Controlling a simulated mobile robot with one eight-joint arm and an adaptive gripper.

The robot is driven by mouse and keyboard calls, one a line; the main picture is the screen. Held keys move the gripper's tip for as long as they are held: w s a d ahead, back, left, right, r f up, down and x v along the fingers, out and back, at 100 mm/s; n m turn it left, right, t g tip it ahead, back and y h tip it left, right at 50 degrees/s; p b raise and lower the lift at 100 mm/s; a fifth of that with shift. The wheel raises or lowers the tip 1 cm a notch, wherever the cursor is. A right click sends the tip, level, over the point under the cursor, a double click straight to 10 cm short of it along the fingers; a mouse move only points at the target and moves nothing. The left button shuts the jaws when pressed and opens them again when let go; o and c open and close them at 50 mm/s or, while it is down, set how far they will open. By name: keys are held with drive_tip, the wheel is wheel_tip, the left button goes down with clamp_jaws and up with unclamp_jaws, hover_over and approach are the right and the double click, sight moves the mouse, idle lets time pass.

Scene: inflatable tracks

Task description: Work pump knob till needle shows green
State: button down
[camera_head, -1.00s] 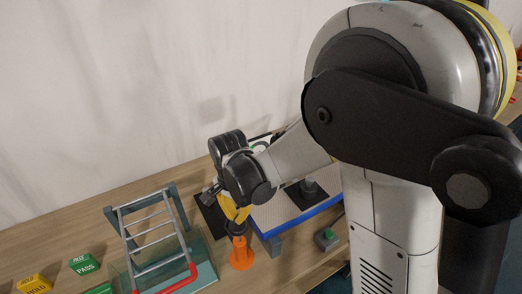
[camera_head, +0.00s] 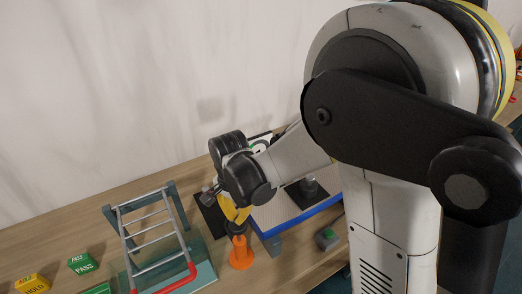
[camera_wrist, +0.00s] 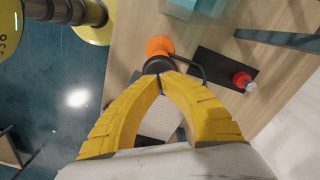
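The pump has an orange flared base (camera_head: 241,253) and a black knob (camera_wrist: 159,64) on top. It stands on the wooden bench in front of the blue-edged pad. My gripper (camera_wrist: 160,75) has its two yellow fingers brought together at the tips. The tips are at the knob, seemingly against its top rather than around it; exact contact is unclear. In the camera_head view my gripper (camera_head: 237,213) comes down on the pump from above. A pale round dial with some green (camera_head: 259,146) is mostly hidden behind my wrist. Its needle cannot be read.
A grey ladder-like frame (camera_head: 156,236) with a red bar stands left of the pump on a teal base. PASS (camera_head: 83,264) and HOLD (camera_head: 34,284) blocks lie farther left. A black plate with a red-topped fitting (camera_wrist: 241,80) is beside the pump. A green-button box (camera_head: 326,238) is right.

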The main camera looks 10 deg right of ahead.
sight(238, 227)
drive_tip(key=shift+f+b, duration=2.65)
drive_tip(key=shift+f, duration=0.35)
drive_tip(key=shift+r, duration=0.1)
drive_tip(key=shift+r+p, duration=3.45)
drive_tip(key=shift+r, duration=1.55)
drive_tip(key=shift+d+f+b, duration=0.1)
drive_tip(key=shift+d+b, duration=0.15)
drive_tip(key=shift+b, duration=0.25)
drive_tip(key=s+d+f+n+t+b, duration=0.4)
drive_tip(key=s+d+n+t+b, duration=0.3)
drive_tip(key=b, duration=1.1)
drive_tip(key=s+d+n, duration=0.1)
drive_tip(key=s+d, duration=0.2)
drive_tip(key=d, duration=0.3)
drive_tip(key=shift+s+f+n, duration=0.4)
